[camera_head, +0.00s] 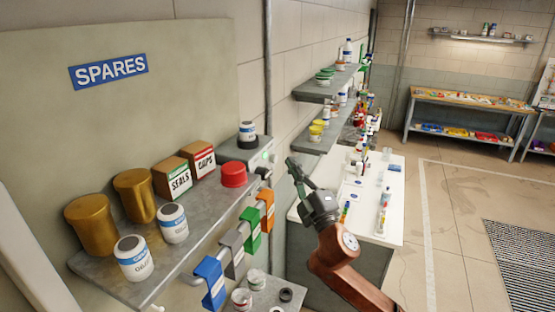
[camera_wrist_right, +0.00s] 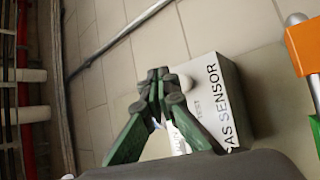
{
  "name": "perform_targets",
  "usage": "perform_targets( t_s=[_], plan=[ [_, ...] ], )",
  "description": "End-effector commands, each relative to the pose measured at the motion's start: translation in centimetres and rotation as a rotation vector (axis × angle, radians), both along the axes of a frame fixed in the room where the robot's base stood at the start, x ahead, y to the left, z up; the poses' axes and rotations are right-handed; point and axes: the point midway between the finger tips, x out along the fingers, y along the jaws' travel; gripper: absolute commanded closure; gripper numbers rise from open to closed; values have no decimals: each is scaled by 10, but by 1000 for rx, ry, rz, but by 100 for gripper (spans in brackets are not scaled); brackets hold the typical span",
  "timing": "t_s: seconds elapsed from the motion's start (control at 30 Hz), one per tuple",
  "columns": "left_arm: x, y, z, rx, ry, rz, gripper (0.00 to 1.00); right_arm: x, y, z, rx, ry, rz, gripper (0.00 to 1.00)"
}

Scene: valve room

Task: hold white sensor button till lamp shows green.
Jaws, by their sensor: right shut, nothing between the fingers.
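The grey gas sensor box (camera_head: 238,150) is at the far end of the spares shelf. A small green spot, seemingly its lamp (camera_head: 264,156), shows on its face. In the right wrist view the box (camera_wrist_right: 243,95) reads GAS SENSOR, with TEST lettering near the fingers. The white button (camera_wrist_right: 186,82) is partly hidden behind my fingertips. My right gripper (camera_head: 293,163) is shut and empty, its tips pointing at the box; it also shows in the wrist view (camera_wrist_right: 162,82). I cannot tell whether the tips touch the button. My left gripper is out of view.
The shelf (camera_head: 205,218) holds gold tins, white jars, SEALS and CAPS boxes and a red lid. Blue, grey, green and orange tags (camera_head: 266,208) hang on its front rail. A white bench (camera_head: 376,215) stands beyond my right arm. Open floor lies to the right.

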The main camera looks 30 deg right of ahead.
Motion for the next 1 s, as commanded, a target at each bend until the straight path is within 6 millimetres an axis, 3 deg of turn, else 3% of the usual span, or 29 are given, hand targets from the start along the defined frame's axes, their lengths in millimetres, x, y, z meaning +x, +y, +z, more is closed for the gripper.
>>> perform_targets(
  t_s=[0.4, 0.9, 1.0],
  plan=[
    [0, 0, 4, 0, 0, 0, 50, -27, -23, 0, -1, 0, 0, 100],
    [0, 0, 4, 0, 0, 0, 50, -28, -23, 0, -1, 0, 0, 100],
    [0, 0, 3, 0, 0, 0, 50, -24, -27, -8, 7, 13, -4, 100]
  ],
)
